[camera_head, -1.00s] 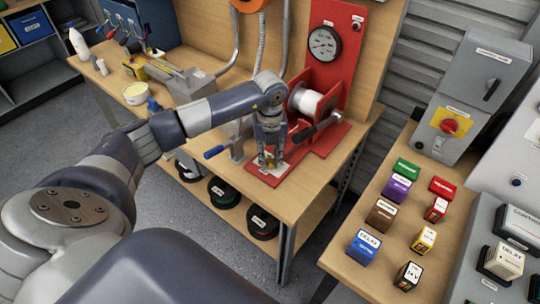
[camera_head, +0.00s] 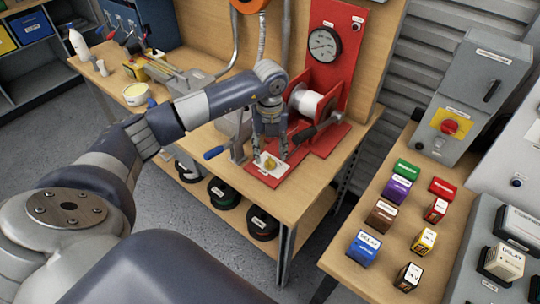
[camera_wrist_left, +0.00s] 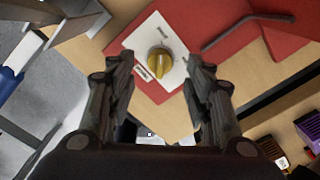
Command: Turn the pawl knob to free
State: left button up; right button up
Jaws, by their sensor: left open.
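The pawl knob (camera_head: 269,163) is a small yellow knob on a white labelled plate (camera_head: 279,170), fixed on the red base at the front of the bench. In the left wrist view the knob (camera_wrist_left: 158,58) sits on its white plate (camera_wrist_left: 172,78), with its ridge running roughly up and down the picture. My left gripper (camera_head: 270,158) is open and empty, pointing down above the plate. In the wrist view its fingertips (camera_wrist_left: 160,62) are on either side of the knob, apart from it. The labels on the plate are too small to read. My right gripper is not in view.
A red winch with a white drum (camera_head: 307,101) and a dark crank handle (camera_head: 318,127) stands just behind the plate. A lever with a blue handle (camera_head: 214,152) is to the left. A gauge (camera_head: 324,43) sits on the red back panel. Coloured blocks lie on the right table (camera_head: 345,262).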

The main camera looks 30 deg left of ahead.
aim_at(270, 160)
pick_arm(q)
notch_tip(270, 160, up, 9)
dwell(0.8)
